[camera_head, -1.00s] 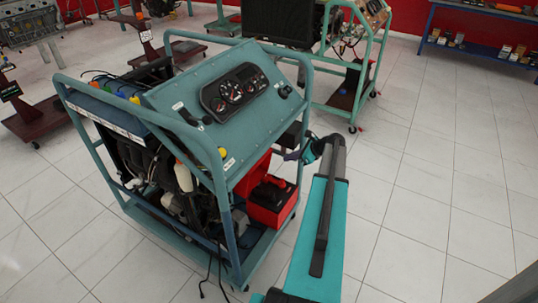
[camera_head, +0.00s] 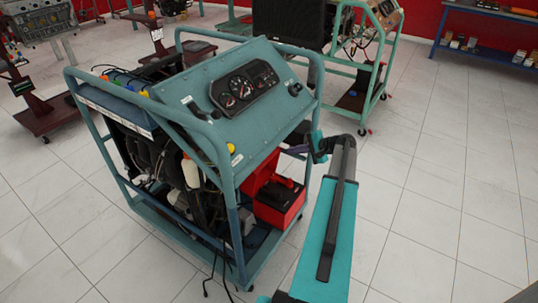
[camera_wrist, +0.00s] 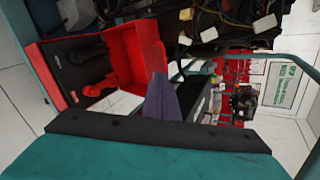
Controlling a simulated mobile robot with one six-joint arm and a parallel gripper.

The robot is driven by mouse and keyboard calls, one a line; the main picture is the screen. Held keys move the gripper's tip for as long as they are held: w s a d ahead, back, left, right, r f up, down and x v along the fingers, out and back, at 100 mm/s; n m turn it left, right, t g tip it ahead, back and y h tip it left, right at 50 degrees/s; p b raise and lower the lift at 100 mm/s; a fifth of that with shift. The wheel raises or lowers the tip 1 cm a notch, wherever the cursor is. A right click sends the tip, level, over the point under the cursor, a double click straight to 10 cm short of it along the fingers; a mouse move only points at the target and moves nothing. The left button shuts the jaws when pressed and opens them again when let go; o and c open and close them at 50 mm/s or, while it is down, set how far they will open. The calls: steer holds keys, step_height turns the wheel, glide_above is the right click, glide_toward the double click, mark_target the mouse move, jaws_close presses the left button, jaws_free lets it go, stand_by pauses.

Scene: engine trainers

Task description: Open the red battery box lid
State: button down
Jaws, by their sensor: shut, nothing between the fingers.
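The red battery box (camera_head: 278,207) sits low on the right side of the teal engine trainer, under its panel. Its red lid (camera_head: 262,168) stands raised at the back of the box, and the black battery top shows. In the wrist view the box (camera_wrist: 50,88) is at the left, with the raised lid (camera_wrist: 138,52) beside it and black and red terminal covers in view. My gripper (camera_head: 294,150) is shut and empty, above the box beside the panel's right edge. Its purple fingers (camera_wrist: 162,98) appear just in front of the lid in the wrist view; I cannot tell whether they touch it.
The trainer's teal tube frame (camera_head: 228,190) and gauge panel (camera_head: 245,90) stand close to my arm. Loose black cables hang at the front of the trainer. Another green-framed trainer (camera_head: 375,80) stands behind. The tiled floor at right is clear.

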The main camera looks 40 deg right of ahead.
steer(key=shift+w+d+f+n+t+b, duration=0.15)
steer(key=shift+f+n+t+b, duration=0.2)
steer(key=shift+n+b, duration=0.95)
steer(key=shift+w+d+f+n+t+b, duration=0.15)
steer(key=shift+f+n+t+b, duration=0.2)
steer(key=shift+b, duration=1.75)
steer(key=b, duration=0.1)
glide_above(269, 160)
step_height(269, 160, down, 6)
steer(key=shift+r, duration=0.2)
steer(key=shift+d, duration=0.1)
